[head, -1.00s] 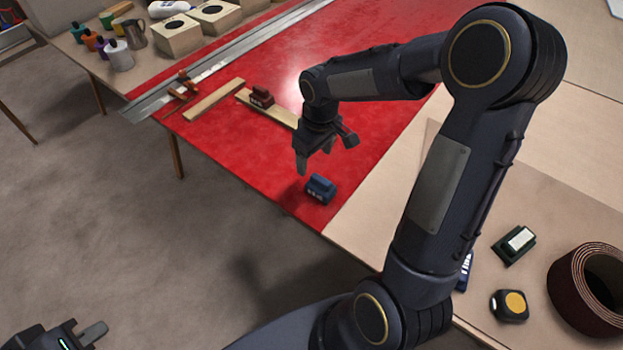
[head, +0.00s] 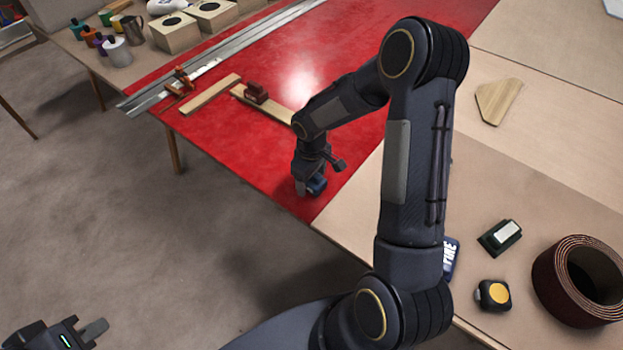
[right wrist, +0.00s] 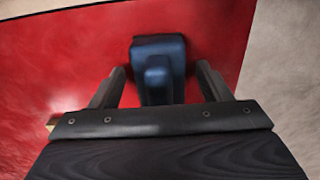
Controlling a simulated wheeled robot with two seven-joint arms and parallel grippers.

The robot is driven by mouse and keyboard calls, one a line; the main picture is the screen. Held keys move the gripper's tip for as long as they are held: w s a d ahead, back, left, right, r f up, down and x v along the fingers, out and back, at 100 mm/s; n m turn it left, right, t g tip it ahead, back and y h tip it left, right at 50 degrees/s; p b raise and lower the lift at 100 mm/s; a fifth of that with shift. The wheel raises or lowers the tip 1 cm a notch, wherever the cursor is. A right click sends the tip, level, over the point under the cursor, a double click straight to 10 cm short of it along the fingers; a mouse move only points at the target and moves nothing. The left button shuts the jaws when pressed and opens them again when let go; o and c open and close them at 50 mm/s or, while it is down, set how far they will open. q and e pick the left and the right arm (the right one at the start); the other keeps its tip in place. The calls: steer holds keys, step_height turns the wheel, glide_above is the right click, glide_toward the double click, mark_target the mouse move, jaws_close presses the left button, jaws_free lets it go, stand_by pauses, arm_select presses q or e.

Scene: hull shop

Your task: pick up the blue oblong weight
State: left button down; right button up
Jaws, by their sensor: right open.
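The blue oblong weight (head: 317,185) lies on the red mat near the table's front edge. My right gripper (head: 309,187) is down at it and partly hides it in the head view. In the right wrist view the blue weight (right wrist: 158,68) lies between the two open fingers (right wrist: 160,82), with a gap to each finger visible. My left gripper (head: 95,335) is at the bottom left of the head view, away from the table; its fingers are only partly clear.
A red weight (head: 256,93) sits on a wooden strip (head: 270,108) behind my right gripper. The red mat (head: 240,150) is clear left of the gripper.

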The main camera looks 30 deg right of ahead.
jaws_close()
stand_by(0.4)
steer(key=shift+r, duration=0.15)
